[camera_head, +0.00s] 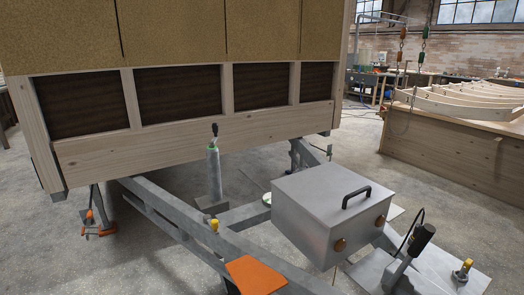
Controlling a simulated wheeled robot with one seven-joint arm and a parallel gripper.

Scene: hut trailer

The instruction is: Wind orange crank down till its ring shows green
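Orange parts (89,216) show low on a dark leg under the left front corner of the hut, close to the floor. They may be the orange crank; they are too small to make out a handle or a ring colour there. A grey upright post (213,174) with a dark handle on top stands under the hut's front, and a green band (212,149) circles its upper end. My gripper is not in view.
The grey trailer frame (172,211) runs forward from the hut (190,143). A flat orange plate (254,275) lies on its near beam. A metal box (326,205) sits to the right. Wooden bench (450,165) stands far right. Floor at left is clear.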

